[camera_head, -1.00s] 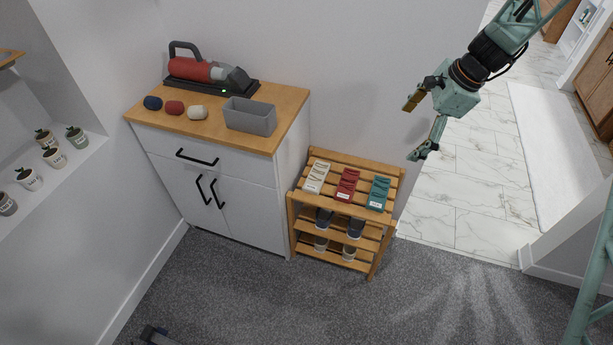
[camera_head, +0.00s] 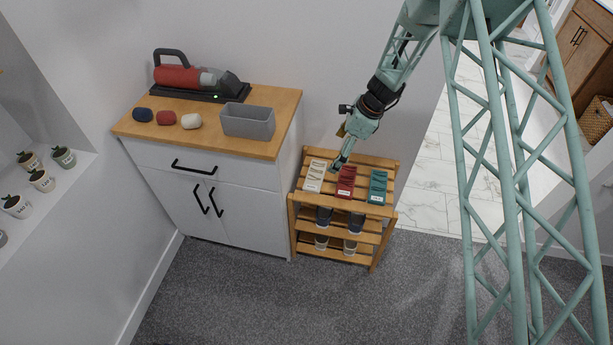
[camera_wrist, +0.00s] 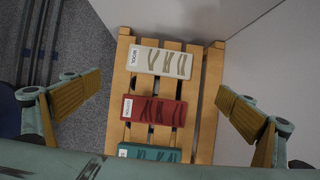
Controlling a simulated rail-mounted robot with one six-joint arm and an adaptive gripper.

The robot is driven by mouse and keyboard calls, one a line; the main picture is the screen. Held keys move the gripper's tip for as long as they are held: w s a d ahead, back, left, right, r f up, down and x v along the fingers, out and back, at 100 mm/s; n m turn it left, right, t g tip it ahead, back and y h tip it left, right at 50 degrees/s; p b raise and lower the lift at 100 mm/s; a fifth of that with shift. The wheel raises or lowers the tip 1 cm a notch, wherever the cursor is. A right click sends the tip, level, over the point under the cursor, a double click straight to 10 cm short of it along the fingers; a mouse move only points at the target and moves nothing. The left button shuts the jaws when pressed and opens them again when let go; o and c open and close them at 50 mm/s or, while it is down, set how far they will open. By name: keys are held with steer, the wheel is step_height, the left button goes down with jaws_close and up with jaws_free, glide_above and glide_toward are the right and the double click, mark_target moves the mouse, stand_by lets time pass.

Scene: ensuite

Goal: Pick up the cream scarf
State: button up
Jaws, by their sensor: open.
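The cream scarf (camera_head: 315,176) lies flat and folded on the top shelf of a slatted wooden rack (camera_head: 393,184), at the left of a row of three. It has wavy darker lines and a small label. In the wrist view the cream scarf (camera_wrist: 160,61) is the farthest of the row, fully visible between the fingers. My gripper (camera_head: 340,148) is above the rack's top shelf, close to the cream and red items. The wrist view shows my gripper (camera_wrist: 158,105) with its fingers wide apart and nothing between them.
A red folded item (camera_head: 346,182) and a teal one (camera_head: 378,187) lie beside the scarf. Cups stand on the lower shelves. A white cabinet (camera_head: 240,205) left of the rack carries a grey bin (camera_head: 248,122) and a red handheld vacuum (camera_head: 180,77). The wall is close behind.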

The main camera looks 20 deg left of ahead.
steer(key=shift+s+a+f, duration=0.1)
steer(key=shift+a+f, duration=0.5)
steer(key=shift+f, duration=0.05)
steer(key=shift+f, duration=0.15)
steer(key=b, duration=0.2)
glide_above(316, 174)
steer(key=d, duration=0.3)
step_height(316, 174, down, 7)
steer(key=shift+a+f, duration=0.1)
steer(key=shift+f, duration=0.05)
steer(key=shift+a+f, duration=0.1)
steer(key=shift+f, duration=0.1)
steer(key=shift+b+x, duration=0.65)
steer(key=shift+x, duration=1.95)
steer(key=shift+a, duration=0.15)
steer(key=c, duration=0.5)
